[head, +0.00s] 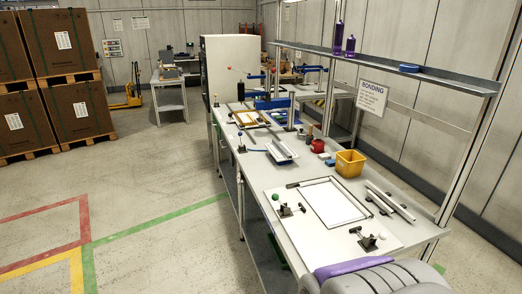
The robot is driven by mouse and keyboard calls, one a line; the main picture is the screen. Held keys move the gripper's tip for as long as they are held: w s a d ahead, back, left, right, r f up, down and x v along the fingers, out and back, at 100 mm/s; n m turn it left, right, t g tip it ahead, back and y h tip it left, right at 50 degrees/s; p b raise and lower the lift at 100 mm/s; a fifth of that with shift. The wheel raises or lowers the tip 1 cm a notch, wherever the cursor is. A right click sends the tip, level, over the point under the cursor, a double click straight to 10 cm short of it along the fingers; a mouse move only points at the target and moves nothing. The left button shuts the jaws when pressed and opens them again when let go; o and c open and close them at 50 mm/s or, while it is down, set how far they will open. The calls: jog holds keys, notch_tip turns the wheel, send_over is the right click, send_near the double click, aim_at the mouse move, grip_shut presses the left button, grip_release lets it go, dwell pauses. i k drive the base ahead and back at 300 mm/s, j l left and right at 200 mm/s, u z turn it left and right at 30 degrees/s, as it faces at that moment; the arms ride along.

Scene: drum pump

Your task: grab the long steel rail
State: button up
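Long, thin steel-coloured rails (391,201) lie side by side on the right part of the near workbench (297,238), close to its right edge. They run slantwise and have dark parts at their near-left side. I cannot tell for sure whether they are separate pieces or one assembly. Nothing is touching them from above. My gripper does not show in the head view.
Left of the rails lies a dark-framed white panel (335,204), with small black clamps (287,211) (367,242) around it. A yellow bin (350,163) stands behind the rails. A metal shelf (420,76) overhangs the right side. Floor left of the bench is clear.

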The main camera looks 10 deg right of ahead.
aim_at(278, 146)
jog(key=i+j+z, duration=0.1)
jog(key=i+j, duration=0.15)
jog(key=i+j+z, duration=0.1)
jog(key=i+j, duration=0.15)
jog(key=j, duration=0.25)
jog(key=i+j+z, duration=0.1)
jog(key=i+j, duration=0.35)
jog(key=j, duration=0.35)
jog(key=i+j+z, duration=0.15)
jog(key=j, duration=0.25)
jog(key=i+j+z, duration=0.1)
jog(key=i, duration=0.4)
jog(key=i+j+z, duration=0.15)
jog(key=i, duration=0.4)
jog(key=i+j+z, duration=0.1)
jog(key=i+j, duration=0.15)
jog(key=i, duration=0.25)
jog(key=i+l, duration=0.2)
